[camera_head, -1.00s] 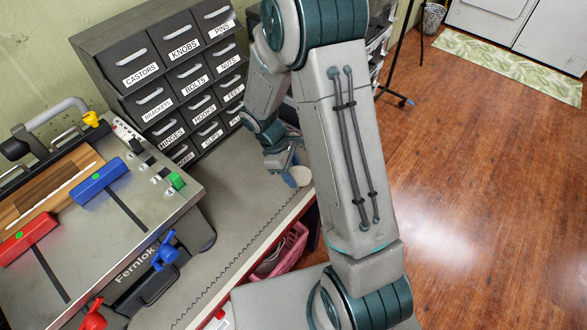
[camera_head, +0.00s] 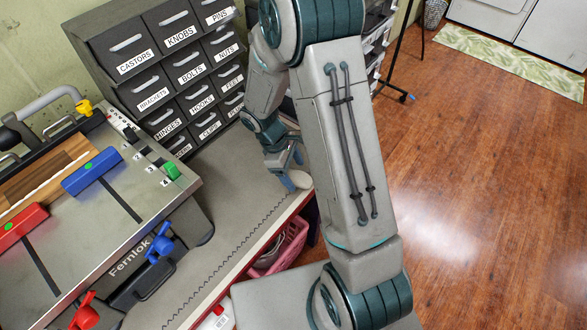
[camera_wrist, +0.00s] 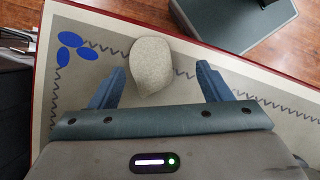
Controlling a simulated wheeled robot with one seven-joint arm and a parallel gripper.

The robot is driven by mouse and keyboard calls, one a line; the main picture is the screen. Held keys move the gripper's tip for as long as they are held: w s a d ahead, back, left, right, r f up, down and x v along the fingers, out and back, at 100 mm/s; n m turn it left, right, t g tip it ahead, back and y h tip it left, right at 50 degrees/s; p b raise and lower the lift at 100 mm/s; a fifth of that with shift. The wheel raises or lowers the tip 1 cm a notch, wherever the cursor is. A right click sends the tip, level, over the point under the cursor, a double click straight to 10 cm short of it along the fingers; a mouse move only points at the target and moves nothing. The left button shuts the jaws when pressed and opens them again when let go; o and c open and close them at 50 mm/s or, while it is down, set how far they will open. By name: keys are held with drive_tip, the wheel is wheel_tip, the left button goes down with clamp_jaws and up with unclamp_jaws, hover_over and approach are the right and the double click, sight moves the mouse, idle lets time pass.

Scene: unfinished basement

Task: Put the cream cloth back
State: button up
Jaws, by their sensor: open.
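The cream cloth (camera_wrist: 152,65) is a small, rounded pale bundle on the grey workbench top, near its edge. In the wrist view it sits between the two blue fingers of my gripper (camera_wrist: 159,84), nearer the left finger, with space to the right one. My gripper is open; part of the cloth is hidden behind its body. In the head view my gripper (camera_head: 287,168) is low over the bench's right end, and the cloth (camera_head: 300,179) shows just beside its fingers, partly hidden by my arm.
A dark cabinet of labelled drawers (camera_head: 180,75) stands at the bench's back. A Fernlok clamping table (camera_head: 120,220) with red and blue clamps is at left. A pink basket (camera_head: 288,247) is below the bench edge. The bench strip between is bare; wooden floor lies right.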

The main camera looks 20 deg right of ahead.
drive_tip(key=v, duration=1.4)
drive_tip(key=shift+w+f, duration=0.1)
